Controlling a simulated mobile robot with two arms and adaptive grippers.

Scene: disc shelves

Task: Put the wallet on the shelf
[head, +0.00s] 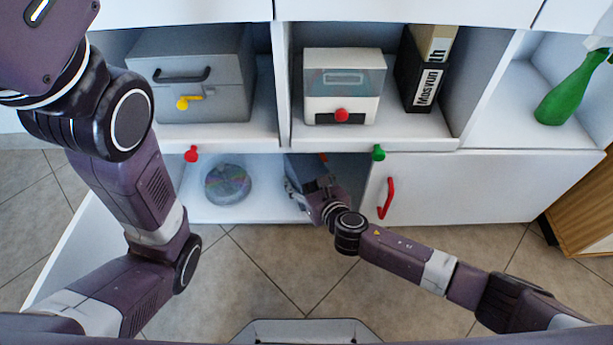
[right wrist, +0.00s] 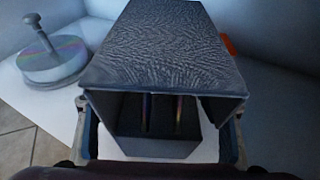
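My right gripper (head: 303,188) reaches into that compartment. In the right wrist view its fingers stand wide apart at the two sides of the wallet's near end. I cannot tell whether they press on it. The shelf (head: 255,134) has several compartments above the low one. My left arm rises at the left, with its gripper out of view.
A disc spindle (head: 228,184) stands left of my right gripper. A closed door with a red handle (head: 386,198) is at the right.

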